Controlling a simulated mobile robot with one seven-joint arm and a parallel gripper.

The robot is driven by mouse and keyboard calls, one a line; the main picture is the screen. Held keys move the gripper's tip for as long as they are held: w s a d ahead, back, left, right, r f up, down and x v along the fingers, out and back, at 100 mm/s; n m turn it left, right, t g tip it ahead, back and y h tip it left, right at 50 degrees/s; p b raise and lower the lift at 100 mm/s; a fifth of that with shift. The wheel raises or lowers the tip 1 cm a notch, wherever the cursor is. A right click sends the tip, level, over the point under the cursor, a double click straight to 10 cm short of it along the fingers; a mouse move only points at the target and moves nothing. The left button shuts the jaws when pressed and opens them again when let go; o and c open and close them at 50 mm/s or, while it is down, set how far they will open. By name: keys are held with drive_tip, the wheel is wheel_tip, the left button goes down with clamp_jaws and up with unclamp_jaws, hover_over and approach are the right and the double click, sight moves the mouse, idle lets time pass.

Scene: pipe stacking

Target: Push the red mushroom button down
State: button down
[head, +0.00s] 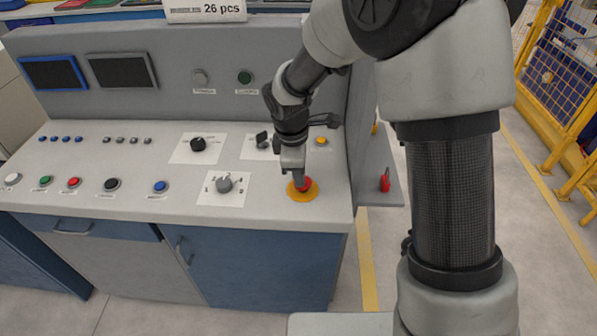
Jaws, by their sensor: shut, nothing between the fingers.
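The red mushroom button (306,184) sits on a yellow round base (310,193) near the front right corner of the grey console top. My gripper (297,183) is shut and empty, pointing down, with its fingertips right at the button. The fingers cover the left part of the button. They look in contact with it, but I cannot tell how far the button is pressed in.
A grey rotary knob (224,185) and a blue button (160,187) lie to the left on the console (270,208). A black knob (198,144) and a small yellow button (321,141) are farther back. A red padlock-like item (385,182) is on the right side shelf.

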drive_tip(key=shift+f+b, duration=0.6)
drive_tip(key=shift+f, duration=0.3)
drive_tip(key=shift+s+d+f, duration=0.15)
drive_tip(key=shift+s+f, duration=0.1)
drive_tip(key=shift+s, duration=0.05)
wheel_tip(320, 180, up, 6)
drive_tip(key=p, duration=0.4)
wheel_tip(320, 180, up, 9)
hover_over(297, 197)
drive_tip(key=s, duration=0.2)
drive_tip(key=shift+w+a, duration=0.25)
drive_tip(key=shift+a, duration=0.05)
drive_tip(key=shift+r, duration=0.1)
